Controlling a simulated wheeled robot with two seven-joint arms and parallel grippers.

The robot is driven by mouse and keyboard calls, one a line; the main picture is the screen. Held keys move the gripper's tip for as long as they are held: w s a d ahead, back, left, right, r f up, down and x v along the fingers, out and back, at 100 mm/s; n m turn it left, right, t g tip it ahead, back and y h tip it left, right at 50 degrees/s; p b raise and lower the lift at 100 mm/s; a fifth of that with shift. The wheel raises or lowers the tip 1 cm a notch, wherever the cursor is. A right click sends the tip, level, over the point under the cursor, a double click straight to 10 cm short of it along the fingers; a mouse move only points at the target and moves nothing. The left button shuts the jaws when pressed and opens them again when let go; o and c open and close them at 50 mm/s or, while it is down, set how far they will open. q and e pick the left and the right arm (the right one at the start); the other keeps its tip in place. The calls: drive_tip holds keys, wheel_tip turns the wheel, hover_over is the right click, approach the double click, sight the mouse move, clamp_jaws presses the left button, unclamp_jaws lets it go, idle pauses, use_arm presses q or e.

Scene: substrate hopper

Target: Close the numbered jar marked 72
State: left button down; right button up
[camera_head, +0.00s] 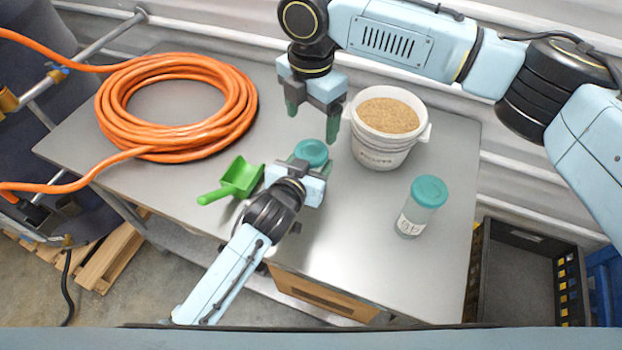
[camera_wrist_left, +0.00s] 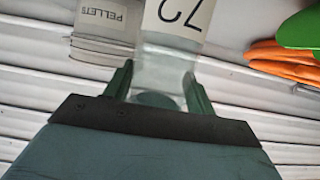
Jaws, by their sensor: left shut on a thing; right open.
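The jar marked 72 (camera_wrist_left: 175,15) is clear, and its white label reads upside down in the left wrist view. My left gripper (camera_wrist_left: 158,72) is shut around the jar; in the head view my left gripper (camera_head: 297,180) holds it at the table's middle. A teal lid (camera_head: 311,152) shows at the jar's top; I cannot tell how tightly it sits. My right gripper (camera_head: 312,118) is open and empty, pointing down just above the lid. Most of the jar is hidden by the left gripper in the head view.
A second jar (camera_head: 411,220) with a teal lid and a label I cannot read surely stands at the right. A white bucket (camera_head: 380,157) of pellets stands behind. A green scoop (camera_head: 238,178) and coiled orange hose (camera_head: 235,110) lie left. The table's (camera_head: 365,255) front right is clear.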

sight(311, 150)
drive_tip(key=shift+f, duration=0.1)
drive_tip(key=shift+f, duration=3.95)
drive_tip(key=shift+c, duration=0.3)
drive_tip(key=c, duration=0.9)
drive_tip(key=o, duration=1)
drive_tip(key=shift+o, duration=0.2)
drive_tip(key=shift+r, duration=2.3)
drive_tip(key=o, duration=0.4)
drive_tip(key=shift+c, duration=0.2)
